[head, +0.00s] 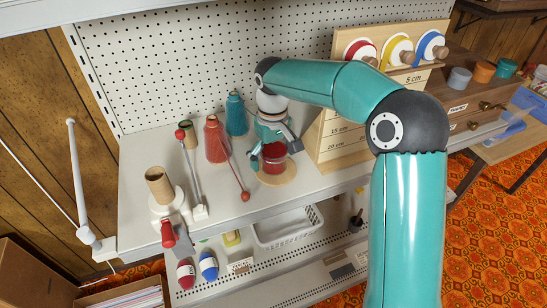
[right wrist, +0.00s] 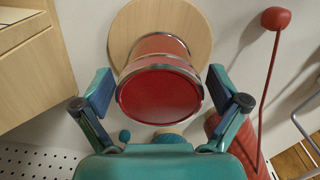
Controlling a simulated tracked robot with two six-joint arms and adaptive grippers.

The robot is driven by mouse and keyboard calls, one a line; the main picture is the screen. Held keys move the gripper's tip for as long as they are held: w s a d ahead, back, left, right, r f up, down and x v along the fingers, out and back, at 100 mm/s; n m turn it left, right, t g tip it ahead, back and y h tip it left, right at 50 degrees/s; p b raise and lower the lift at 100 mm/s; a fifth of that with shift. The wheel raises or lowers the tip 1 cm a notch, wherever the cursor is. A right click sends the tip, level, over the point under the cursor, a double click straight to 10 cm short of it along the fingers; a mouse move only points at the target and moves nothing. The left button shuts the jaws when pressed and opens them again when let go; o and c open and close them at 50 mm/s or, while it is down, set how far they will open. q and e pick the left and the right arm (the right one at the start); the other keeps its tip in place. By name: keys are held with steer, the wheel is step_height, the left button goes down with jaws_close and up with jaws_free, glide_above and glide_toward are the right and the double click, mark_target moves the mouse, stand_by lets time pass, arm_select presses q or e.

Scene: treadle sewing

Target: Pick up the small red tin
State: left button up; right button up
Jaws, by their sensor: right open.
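The small red tin (head: 274,163) stands on a round wooden disc (head: 289,178) on the white shelf. In the right wrist view the red tin (right wrist: 158,96) shows its red top with a metal rim, and the wooden disc (right wrist: 195,22) is behind it. My right gripper (head: 270,152) is open above the tin. In the right wrist view the fingers of the right gripper (right wrist: 162,92) are spread on either side of the tin, with gaps visible. The fingers partly hide the tin in the head view. My left gripper is not in view.
Teal (head: 236,115) and red (head: 215,143) thread cones stand left of the tin. A rod with a red knob (head: 245,196) is close by. A wooden stepped block (head: 330,155) stands right. Pegboard (head: 200,60) rises behind; the shelf's front edge is near.

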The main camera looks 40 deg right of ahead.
steer(key=c, duration=1.1)
steer(key=shift+r, duration=0.1)
steer(key=shift+c, duration=0.2)
